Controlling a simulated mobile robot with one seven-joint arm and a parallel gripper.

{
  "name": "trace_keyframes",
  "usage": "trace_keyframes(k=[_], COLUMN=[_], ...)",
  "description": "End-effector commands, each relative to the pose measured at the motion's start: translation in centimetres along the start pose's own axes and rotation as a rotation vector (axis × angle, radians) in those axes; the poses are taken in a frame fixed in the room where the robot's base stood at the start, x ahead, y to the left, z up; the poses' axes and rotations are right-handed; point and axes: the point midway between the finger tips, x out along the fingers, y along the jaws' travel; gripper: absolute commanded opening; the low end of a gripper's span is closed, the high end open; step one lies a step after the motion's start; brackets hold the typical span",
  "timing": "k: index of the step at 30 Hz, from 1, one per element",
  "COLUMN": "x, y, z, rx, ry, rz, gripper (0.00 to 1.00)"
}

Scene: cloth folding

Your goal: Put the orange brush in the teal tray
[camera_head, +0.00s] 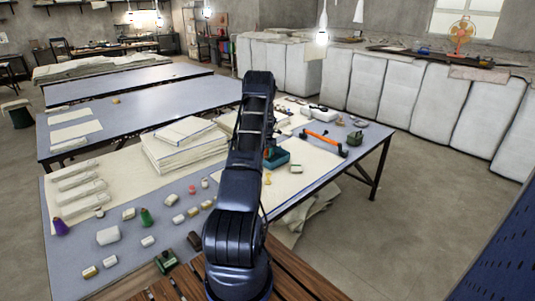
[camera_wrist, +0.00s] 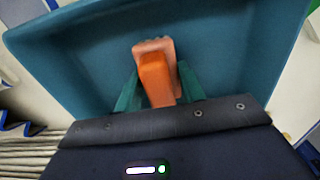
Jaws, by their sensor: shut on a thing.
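The orange brush (camera_wrist: 156,78) is between the two green fingers of my gripper (camera_wrist: 158,82) in the wrist view. My gripper is shut on it, and its pale bristle end points away from the wrist. The teal tray (camera_wrist: 235,45) fills the wrist view behind and around the brush, so the brush is over or inside the tray. I cannot tell whether it touches the tray floor. In the head view the teal tray (camera_head: 280,160) is on the table, partly hidden by my arm. The brush cannot be made out there.
A long orange-and-black tool (camera_head: 325,143) lies right of the tray, with a green item (camera_head: 354,138) beyond it. A stack of folded cloth (camera_head: 183,147) is to the left. Several small objects are scattered on the near part of the table (camera_head: 75,245).

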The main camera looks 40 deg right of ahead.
Motion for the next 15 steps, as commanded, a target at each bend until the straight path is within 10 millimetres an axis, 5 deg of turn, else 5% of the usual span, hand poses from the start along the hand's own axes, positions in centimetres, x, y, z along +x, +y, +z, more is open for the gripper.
trace_keyframes(k=[4,5,7,15], x=[0.29,0.24,0.22,0.21], y=[0.00,0.01,0.01,0.01], z=[0.00,0.00,0.00,-0.01], rx=[0.000,0.000,0.000,0.000], ry=[0.000,0.000,0.000,0.000], rz=[0.000,0.000,0.000,0.000], gripper=[0.16,0.45,0.59,0.61])
